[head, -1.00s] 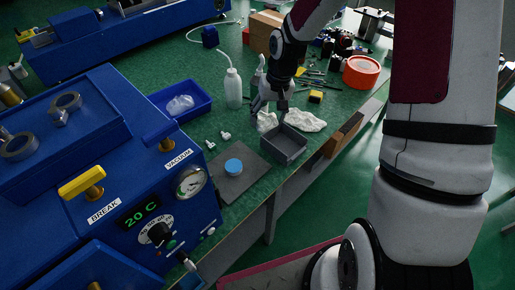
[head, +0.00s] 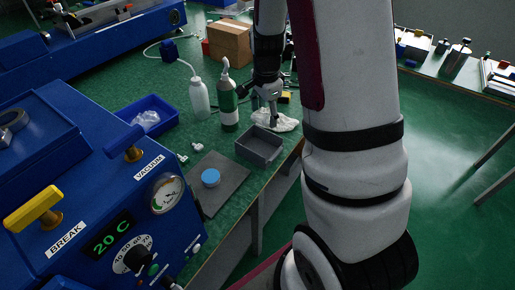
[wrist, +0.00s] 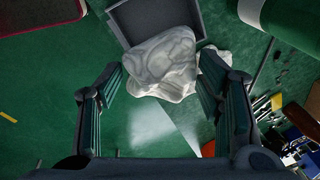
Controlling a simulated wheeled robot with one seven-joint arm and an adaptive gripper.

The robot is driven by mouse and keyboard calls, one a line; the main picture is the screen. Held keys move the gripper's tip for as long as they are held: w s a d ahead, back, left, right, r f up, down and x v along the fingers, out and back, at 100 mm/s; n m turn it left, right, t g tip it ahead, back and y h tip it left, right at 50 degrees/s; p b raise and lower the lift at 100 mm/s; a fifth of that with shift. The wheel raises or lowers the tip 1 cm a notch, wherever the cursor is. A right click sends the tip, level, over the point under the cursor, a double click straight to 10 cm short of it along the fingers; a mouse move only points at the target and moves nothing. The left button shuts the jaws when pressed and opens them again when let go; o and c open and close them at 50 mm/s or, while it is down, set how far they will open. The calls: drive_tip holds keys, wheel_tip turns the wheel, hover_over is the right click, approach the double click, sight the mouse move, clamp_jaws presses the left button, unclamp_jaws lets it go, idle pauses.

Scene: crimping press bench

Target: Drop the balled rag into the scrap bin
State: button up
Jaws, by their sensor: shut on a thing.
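The balled rag (head: 284,121), white and crumpled, is at the bench edge just behind a grey open-topped bin (head: 246,151). My gripper (head: 264,119) points down at the rag and is shut on it. In the wrist view the rag (wrist: 165,62) fills the space between the two fingertips (wrist: 165,82), and the grey bin (wrist: 123,17) lies just beyond it, partly covered by the rag. I cannot tell whether the rag is clear of the bench. The inside of the grey bin looks empty in the head view.
A green bottle (head: 229,107) and a white bottle (head: 199,99) stand left of my gripper. A blue bin (head: 165,112) holds something clear. A blue press (head: 85,165) fills the lower left. A cardboard box (head: 231,42) stands behind. A blue-topped disc (head: 210,178) sits on a grey plate.

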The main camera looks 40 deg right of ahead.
drive_tip(key=shift+f+b, duration=1.45)
drive_tip(key=shift+f, duration=0.85)
drive_tip(key=o, duration=1)
drive_tip(key=shift+o, duration=0.2)
drive_tip(key=r, duration=0.4)
drive_tip(key=s+a+r, duration=0.1)
drive_tip(key=r, duration=0.7)
drive_tip(key=shift+s+a, duration=0.15)
drive_tip(key=shift+s, duration=0.1)
